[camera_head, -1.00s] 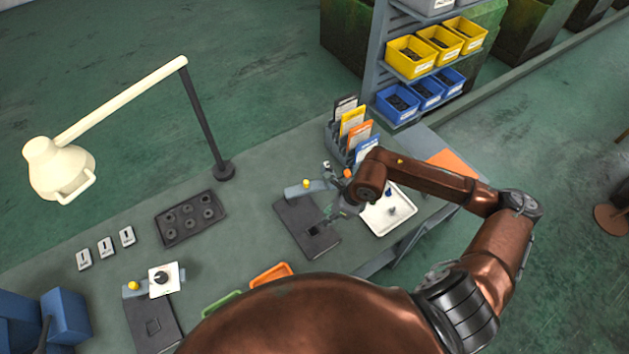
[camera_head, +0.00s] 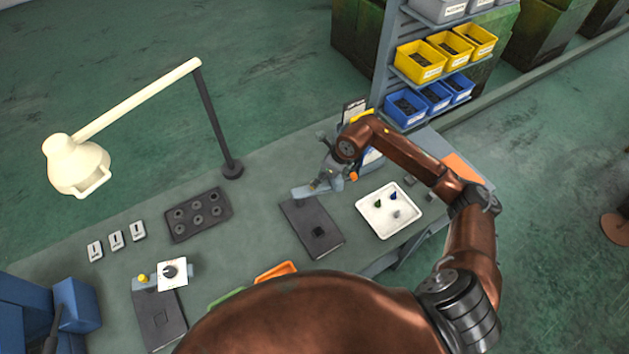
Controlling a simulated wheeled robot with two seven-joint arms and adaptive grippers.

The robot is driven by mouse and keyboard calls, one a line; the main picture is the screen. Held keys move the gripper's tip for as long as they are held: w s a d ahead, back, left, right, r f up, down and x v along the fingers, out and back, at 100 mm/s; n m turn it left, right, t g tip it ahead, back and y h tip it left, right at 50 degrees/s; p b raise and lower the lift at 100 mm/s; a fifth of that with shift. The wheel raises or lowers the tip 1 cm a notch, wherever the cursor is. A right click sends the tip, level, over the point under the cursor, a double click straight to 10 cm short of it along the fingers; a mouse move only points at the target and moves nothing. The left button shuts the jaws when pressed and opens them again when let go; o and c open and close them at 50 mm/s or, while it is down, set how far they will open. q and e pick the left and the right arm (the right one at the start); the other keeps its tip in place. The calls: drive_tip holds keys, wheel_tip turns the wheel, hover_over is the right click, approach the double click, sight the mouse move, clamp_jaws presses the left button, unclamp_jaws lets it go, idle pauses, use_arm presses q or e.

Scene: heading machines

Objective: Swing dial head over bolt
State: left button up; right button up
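A dark fixture plate (camera_head: 300,220) lies mid-bench with a small dark square spot (camera_head: 319,232) on it; I cannot tell whether that is the bolt or its seat. At its back edge a blue-grey swing arm (camera_head: 303,192) reaches toward my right gripper (camera_head: 322,182). The gripper is at the arm's right end, pointing down-left; its fingers are too small and overlapped to tell whether they are shut on it. The yellow knob seen there earlier is hidden. A similar fixture (camera_head: 160,318) at lower left carries a white square dial (camera_head: 173,274). My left gripper is out of view.
A white tray (camera_head: 372,226) with small green, blue and grey parts is right of the plate. Card holders, partly behind my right arm, stand at the back.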

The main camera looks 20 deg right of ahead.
drive_tip(key=shift+p+x, duration=0.45)
drive_tip(key=shift+x, duration=2.15)
drive_tip(key=shift+w, duration=0.1)
drive_tip(key=shift+c, duration=0.5)
clamp_jaws()
